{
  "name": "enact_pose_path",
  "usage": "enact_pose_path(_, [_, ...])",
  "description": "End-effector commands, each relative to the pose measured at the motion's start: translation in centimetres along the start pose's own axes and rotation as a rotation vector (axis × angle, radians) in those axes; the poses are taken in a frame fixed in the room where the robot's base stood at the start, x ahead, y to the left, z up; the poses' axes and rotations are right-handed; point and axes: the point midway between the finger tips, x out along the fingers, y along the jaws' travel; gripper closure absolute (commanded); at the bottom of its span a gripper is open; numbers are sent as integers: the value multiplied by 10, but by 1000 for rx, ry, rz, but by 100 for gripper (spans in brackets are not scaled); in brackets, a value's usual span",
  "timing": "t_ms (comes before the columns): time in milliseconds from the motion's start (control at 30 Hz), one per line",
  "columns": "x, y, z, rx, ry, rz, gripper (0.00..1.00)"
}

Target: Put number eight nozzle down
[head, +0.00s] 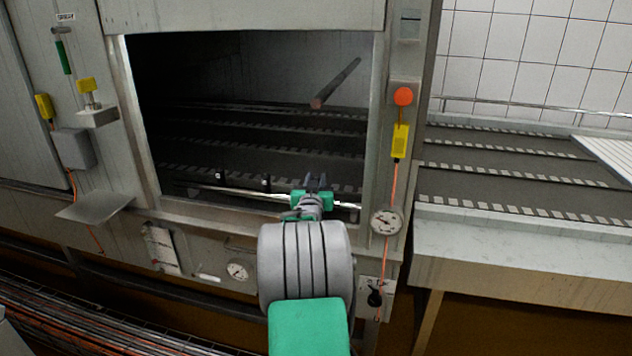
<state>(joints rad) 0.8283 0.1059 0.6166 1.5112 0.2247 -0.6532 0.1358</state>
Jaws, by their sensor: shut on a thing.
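My gripper (318,182), with dark fingers and green parts behind them, is at the lower right of the cabinet opening, in front of a bright horizontal pipe (235,193). It is shut on the nozzle, which is small and largely hidden by the fingers; I cannot read a number on it. Two small dark fittings, one on the left (221,176) and one nearer the middle (266,181), stand up along the pipe. Whether the held nozzle touches the pipe cannot be told.
A steel frame (383,150) borders the opening on the right. A dark rod with a reddish end (335,84) slants inside the opening. A small metal shelf (95,207) juts out at left.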

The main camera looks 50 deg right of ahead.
Motion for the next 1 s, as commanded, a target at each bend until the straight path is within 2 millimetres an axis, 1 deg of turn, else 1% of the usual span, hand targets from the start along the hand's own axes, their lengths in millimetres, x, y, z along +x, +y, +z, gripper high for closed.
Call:
enact_pose_path(33, [0,0,2,0,1,0,100])
enact_pose_path(133, [0,0,1,0,1,0,100])
enact_pose_path(167, [0,0,1,0,0,0,74])
enact_pose_path(400, [0,0,1,0,0,0,55])
enact_pose_path(433, [0,0,1,0,0,0,53])
enact_pose_path(667, [0,0,1,0,0,0,53])
enact_pose_path(767, [0,0,-6,0,1,0,53])
enact_pose_path(867, [0,0,-21,0,1,0,53])
enact_pose_path(900, [-13,0,-12,-2,-1,0,53])
enact_pose_path(967, [-30,-1,-12,0,0,-2,53])
enact_pose_path(1000, [-42,-1,-12,-1,1,-2,53])
